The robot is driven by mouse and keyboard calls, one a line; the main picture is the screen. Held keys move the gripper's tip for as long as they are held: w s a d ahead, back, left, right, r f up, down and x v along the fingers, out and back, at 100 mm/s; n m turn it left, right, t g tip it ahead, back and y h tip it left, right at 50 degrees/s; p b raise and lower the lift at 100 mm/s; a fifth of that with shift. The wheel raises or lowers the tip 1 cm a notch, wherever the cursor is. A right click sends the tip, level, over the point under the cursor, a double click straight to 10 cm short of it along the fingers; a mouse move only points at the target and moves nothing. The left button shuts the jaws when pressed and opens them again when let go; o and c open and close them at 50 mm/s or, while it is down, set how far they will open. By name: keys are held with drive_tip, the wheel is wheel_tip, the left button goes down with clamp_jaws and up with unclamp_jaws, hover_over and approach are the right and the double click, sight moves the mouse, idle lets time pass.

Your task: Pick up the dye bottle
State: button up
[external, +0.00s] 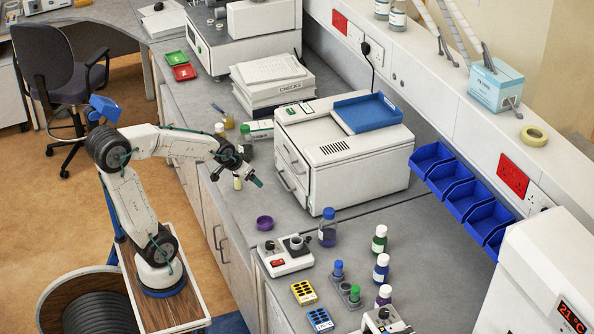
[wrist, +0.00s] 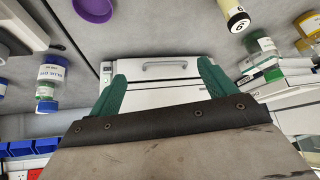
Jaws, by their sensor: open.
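A blue bottle with a white label also shows at the left of the wrist view (wrist: 50,72). My gripper (external: 255,180) is open and empty, left of the white instrument and well apart from the bottle. In the wrist view its green fingers (wrist: 162,70) are spread, with the instrument's handle beyond them.
The white instrument (external: 350,168) bears a blue tray. A purple dish (external: 265,223) and a small white device (external: 285,257) are near the bench's front edge. A cream vial (external: 238,183) is close to my gripper.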

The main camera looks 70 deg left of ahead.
sight(243, 143)
drive_tip(key=w+a+f+n+t+y, duration=0.1)
drive_tip(key=w+a+f+y, duration=0.1)
drive_tip(key=a, duration=0.8)
drive_tip(key=w+a+f+n+t+y, duration=0.1)
drive_tip(key=w+a+f+n+y, duration=0.1)
drive_tip(key=a, duration=0.7)
drive_tip(key=w+a+f+n+t+y, duration=0.1)
drive_tip(key=a+f, duration=0.3)
drive_tip(key=a, duration=0.6)
drive_tip(key=shift+w+a+f+n+t+y, duration=0.1)
drive_tip(key=shift+w+a+n+t+y, duration=0.1)
drive_tip(key=shift+w+y, duration=0.25)
drive_tip(key=shift+w+a+n+t+y, duration=0.1)
drive_tip(key=shift+w+a+t+y, duration=0.1)
drive_tip(key=shift+w+y, duration=0.2)
drive_tip(key=x, duration=0.7)
drive_tip(key=shift+w+a+f, duration=0.1)
drive_tip(key=shift+a+f, duration=0.1)
drive_tip(key=shift+f, duration=0.3)
drive_tip(key=shift+c, duration=0.3)
drive_tip(key=shift+r, duration=0.1)
drive_tip(key=c, duration=1.2)
